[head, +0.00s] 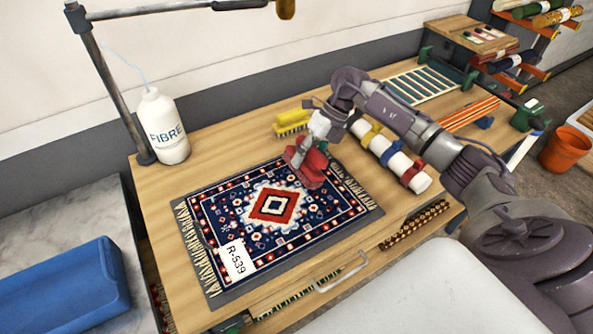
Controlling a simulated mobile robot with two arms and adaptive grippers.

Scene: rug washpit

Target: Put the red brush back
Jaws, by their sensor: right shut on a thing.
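The red brush (309,169) is in my right gripper (304,152), over the upper right corner of the patterned rug (235,205). The gripper is shut on it and hides part of it. I cannot tell whether the brush touches the rug. A yellow brush (291,121) lies on the wooden table just behind the gripper. My left gripper is not in view.
A white FIBRE bottle (163,127) stands at the table's back left by a metal post. A white roll with coloured bands (392,158) lies right of the rug. A blue tub (65,287) is at lower left. An orange bucket (565,148) stands at far right.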

